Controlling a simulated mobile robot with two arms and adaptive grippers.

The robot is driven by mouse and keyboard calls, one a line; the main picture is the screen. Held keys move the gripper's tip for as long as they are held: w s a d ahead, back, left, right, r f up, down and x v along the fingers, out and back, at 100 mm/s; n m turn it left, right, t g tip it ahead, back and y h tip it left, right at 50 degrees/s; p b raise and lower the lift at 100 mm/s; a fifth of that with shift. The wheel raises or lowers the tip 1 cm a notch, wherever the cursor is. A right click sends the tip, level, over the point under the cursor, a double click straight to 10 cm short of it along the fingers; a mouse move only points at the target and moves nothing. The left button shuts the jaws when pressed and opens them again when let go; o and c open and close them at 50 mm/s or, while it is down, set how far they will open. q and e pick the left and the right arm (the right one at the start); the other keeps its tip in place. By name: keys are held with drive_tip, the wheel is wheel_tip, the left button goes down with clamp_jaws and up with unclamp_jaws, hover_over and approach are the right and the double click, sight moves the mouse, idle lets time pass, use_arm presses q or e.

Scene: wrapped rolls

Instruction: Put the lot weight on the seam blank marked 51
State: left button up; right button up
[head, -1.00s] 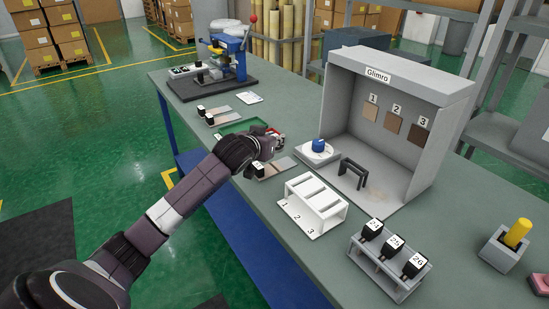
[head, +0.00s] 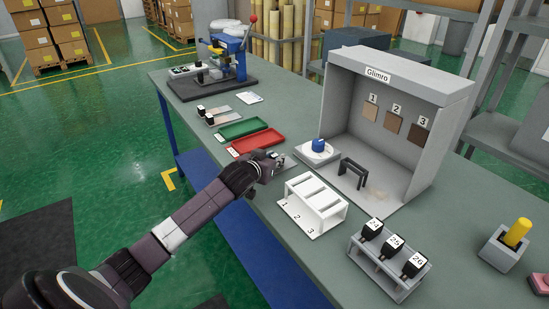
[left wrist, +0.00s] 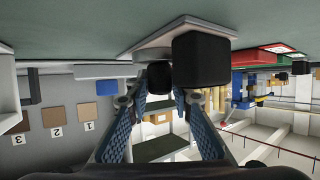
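My left gripper (head: 279,160) is low over the table beside the white numbered rack. In the left wrist view, upside down, its blue-grey fingers (left wrist: 158,103) are apart. A small black block (left wrist: 159,76) shows between the fingertips, with gaps on both sides. A larger black block (left wrist: 201,60) is just right of it, by a pale flat plate (left wrist: 158,40). I cannot tell which is the lot weight. Two more plates with black, white-topped blocks (head: 209,119) lie farther back. No mark 51 is readable. My right gripper is out of view.
A green tray (head: 244,129) and a red tray (head: 258,143) lie behind the gripper. A white slotted rack (head: 325,192), a grey booth (head: 424,150), a blue knob (head: 318,145) on a white base and a rack of black-headed stamps (head: 395,287) stand to the right.

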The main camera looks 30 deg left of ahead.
use_arm(q)
drive_tip(key=o, duration=0.3)
drive_tip(key=shift+r, duration=0.1)
drive_tip(key=v, duration=1.2)
drive_tip(key=shift+r, duration=0.1)
drive_tip(key=shift+s, duration=0.1)
